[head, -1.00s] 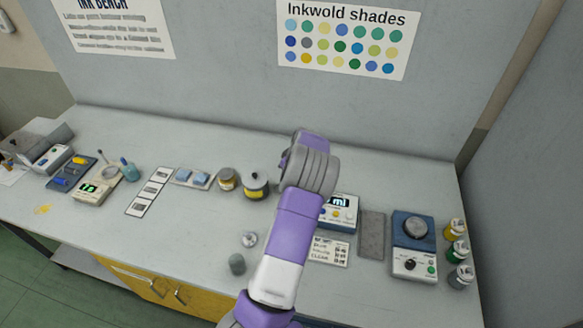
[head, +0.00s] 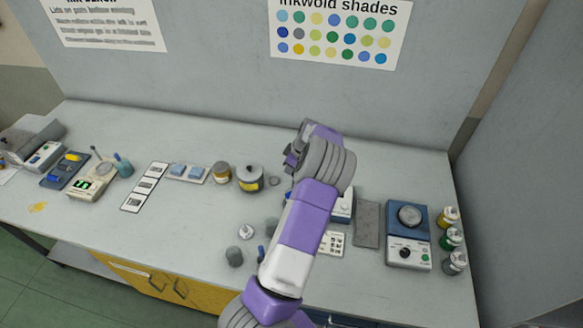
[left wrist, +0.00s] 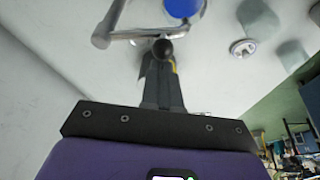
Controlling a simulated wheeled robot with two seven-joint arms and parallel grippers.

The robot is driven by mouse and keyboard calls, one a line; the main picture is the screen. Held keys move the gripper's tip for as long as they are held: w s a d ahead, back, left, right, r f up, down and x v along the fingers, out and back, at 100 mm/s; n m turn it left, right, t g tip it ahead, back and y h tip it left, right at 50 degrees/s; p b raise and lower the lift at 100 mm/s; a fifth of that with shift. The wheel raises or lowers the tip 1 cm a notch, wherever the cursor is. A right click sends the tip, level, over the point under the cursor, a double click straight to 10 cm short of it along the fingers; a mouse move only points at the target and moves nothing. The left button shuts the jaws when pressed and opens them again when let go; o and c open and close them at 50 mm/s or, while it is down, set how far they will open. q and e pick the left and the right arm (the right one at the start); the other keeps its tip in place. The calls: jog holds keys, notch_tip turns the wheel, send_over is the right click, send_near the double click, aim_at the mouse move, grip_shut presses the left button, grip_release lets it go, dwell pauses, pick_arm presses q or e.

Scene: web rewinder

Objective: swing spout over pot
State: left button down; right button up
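In the left wrist view, a pale metal spout rod (left wrist: 130,37) runs across the top and carries a dark round knob (left wrist: 163,48). My left gripper (left wrist: 162,62) has its dark fingers close together at this knob, one on each side, though the contact is partly hidden. In the head view my left gripper (head: 292,156) is near the back of the bench, mostly behind its own wrist, and the spout is hidden there. My right gripper is out of view.
A display unit (head: 343,208) is partly behind my arm. A blue-and-white stirrer-like unit (head: 408,248) and several capped bottles (head: 450,239) stand at right. A brown jar (head: 222,173) is beside the pot.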

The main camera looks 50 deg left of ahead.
pick_arm(q)
jog(key=shift+w+d, duration=0.1)
jog(key=shift+d, duration=0.05)
jog(key=s+a, duration=0.2)
jog(key=a, duration=0.2)
jog(key=v, duration=1)
jog(key=shift+r, duration=0.4)
jog(key=shift+w+d, duration=0.1)
jog(key=shift+w, duration=0.05)
